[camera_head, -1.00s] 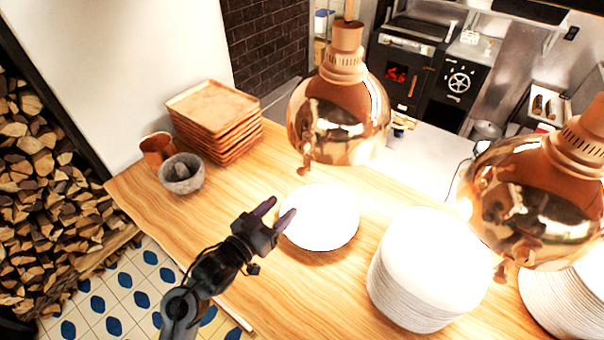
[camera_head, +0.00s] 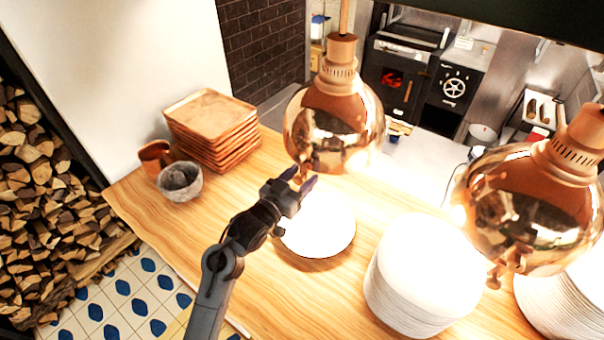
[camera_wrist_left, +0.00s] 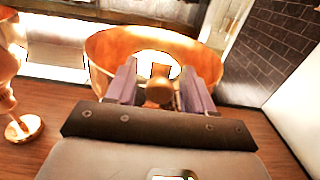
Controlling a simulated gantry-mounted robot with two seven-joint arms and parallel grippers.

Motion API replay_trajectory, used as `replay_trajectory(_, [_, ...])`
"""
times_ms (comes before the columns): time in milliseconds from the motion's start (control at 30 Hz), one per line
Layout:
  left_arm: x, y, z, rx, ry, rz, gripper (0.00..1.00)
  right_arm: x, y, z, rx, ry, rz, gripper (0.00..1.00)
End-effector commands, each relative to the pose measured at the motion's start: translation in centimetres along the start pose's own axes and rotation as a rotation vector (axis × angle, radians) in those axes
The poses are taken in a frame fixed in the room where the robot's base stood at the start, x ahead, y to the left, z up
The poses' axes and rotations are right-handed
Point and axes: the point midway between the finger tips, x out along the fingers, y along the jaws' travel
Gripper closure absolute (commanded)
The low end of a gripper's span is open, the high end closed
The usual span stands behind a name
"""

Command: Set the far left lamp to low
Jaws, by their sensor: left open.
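The far left lamp (camera_head: 335,125) is a round copper heat lamp hanging over the wooden counter. A small copper knob sits low on its near side; in the left wrist view the knob (camera_wrist_left: 160,88) shows between my fingers, in front of the lamp's copper shade (camera_wrist_left: 115,42). My left gripper (camera_head: 302,180) is open, with its purple fingertips at the lamp's lower rim, one on each side of the knob. I cannot tell whether the fingers touch it. The knob's setting cannot be read. My right gripper is not in view.
A second copper lamp (camera_head: 530,205) hangs to the right. Below are a white plate (camera_head: 320,228), a plate stack (camera_head: 420,275) and another stack at the right edge. Wooden trays (camera_head: 210,115) and a stone bowl (camera_head: 180,182) stand at the left. The counter's front left is clear.

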Motion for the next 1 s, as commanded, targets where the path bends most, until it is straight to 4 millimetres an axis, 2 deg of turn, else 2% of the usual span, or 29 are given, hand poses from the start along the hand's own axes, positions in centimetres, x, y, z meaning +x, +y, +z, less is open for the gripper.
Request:
replay_trajectory(433, [0.7, 0.02, 0.04, 0.001, 0.0, 0.0, 0.47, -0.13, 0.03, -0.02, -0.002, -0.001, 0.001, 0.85])
replay_trajectory(767, [0.68, 0.02, 0.05, 0.001, -0.001, 0.0, 0.98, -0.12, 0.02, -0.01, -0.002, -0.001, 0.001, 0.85])
replay_trajectory(1000, [0.68, 0.02, 0.14, 0.001, -0.001, 0.0, 1.0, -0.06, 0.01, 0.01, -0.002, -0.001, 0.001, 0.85])
